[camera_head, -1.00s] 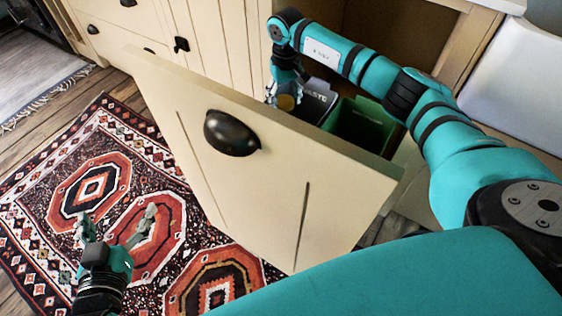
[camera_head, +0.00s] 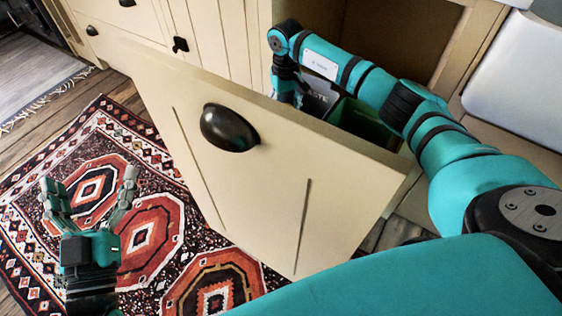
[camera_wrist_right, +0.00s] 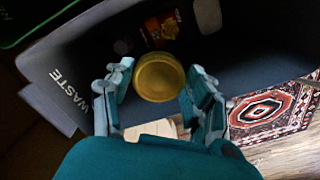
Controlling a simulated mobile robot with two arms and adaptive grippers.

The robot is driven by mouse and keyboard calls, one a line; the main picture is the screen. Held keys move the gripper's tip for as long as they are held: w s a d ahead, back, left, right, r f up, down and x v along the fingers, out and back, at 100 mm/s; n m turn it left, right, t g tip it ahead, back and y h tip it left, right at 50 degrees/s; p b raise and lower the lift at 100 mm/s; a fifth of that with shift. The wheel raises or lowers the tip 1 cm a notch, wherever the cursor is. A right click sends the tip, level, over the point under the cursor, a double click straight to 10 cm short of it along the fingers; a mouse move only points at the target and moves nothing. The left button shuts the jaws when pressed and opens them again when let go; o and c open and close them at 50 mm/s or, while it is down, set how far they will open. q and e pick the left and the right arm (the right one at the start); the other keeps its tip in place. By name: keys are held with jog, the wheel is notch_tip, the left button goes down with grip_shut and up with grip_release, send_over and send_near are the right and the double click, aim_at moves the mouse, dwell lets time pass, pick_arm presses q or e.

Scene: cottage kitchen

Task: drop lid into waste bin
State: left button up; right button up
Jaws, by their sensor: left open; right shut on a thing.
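The lid (camera_wrist_right: 159,77) is a round, gold-coloured disc. In the right wrist view my right gripper (camera_wrist_right: 157,88) is shut on it, with a finger on either side. The lid is over the opening of the dark grey waste bin (camera_wrist_right: 68,88), which has WASTE lettered on its wall. In the head view part of the waste bin (camera_head: 319,92) shows behind the pull-out's front panel. That panel hides the lid and my right fingertips. My left gripper (camera_head: 88,187) is open and empty above the rug.
A green bin (camera_head: 362,122) stands beside the waste bin in the pull-out. The cream front panel (camera_head: 250,180) with its dark cup handle (camera_head: 229,128) stands between my arms. A few items (camera_wrist_right: 160,28) lie inside the waste bin. The patterned rug (camera_head: 150,245) covers the floor at left.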

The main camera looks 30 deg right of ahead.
jog(key=o, duration=0.8)
notch_tip(320, 180, up, 12)
dwell(0.6)
